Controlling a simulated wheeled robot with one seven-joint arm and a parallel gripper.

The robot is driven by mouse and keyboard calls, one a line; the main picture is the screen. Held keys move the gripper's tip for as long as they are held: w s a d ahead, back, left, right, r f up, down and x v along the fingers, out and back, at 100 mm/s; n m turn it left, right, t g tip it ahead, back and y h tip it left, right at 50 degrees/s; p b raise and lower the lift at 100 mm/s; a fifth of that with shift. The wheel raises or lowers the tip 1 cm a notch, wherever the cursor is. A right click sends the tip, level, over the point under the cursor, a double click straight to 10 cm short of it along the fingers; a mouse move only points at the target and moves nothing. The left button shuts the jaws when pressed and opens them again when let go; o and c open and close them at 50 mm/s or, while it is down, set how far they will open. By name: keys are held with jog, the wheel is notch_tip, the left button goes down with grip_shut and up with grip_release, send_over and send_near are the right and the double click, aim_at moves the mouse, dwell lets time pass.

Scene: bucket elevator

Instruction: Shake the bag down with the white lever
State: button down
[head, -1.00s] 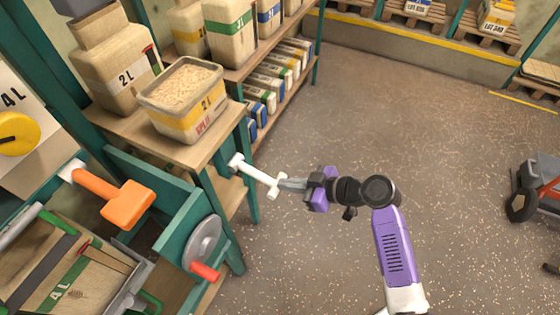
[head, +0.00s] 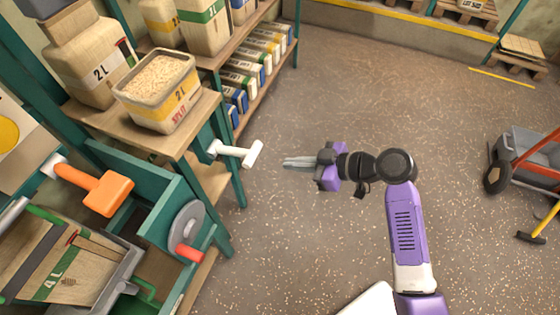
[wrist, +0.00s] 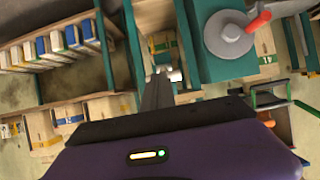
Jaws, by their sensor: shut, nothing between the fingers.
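The white lever (head: 235,152) is a short white arm with a crossbar end, sticking out to the right from the teal frame in the head view. In the wrist view part of it (wrist: 172,74) shows just beyond my fingertips. My gripper (head: 286,162) is shut and empty, a short gap to the right of the lever's crossbar. In the wrist view its fingers (wrist: 157,92) show close together. The 4L bag (head: 62,265) lies in a metal and green frame at the lower left.
An orange handle (head: 100,190) and a grey disc with a red knob (head: 187,235) are on the teal bench. A grey cart (head: 525,152) is at right. The floor between is clear.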

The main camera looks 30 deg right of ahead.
jog(key=v, duration=0.2)
jog(key=shift+s+d, duration=0.2)
jog(key=shift+s, duration=0.05)
dwell(0.6)
jog(key=w+a+r+g+h+p, duration=0.1)
jog(key=w+a+r+g+p, duration=0.1)
jog(key=r+p, duration=0.4)
jog(key=w+a+r+g+h+p, duration=0.2)
jog(key=r+p, duration=0.5)
jog(key=p, duration=0.8)
jog(key=w+a, duration=0.1)
jog(key=w, duration=0.1)
jog(key=shift+w+r, duration=0.3)
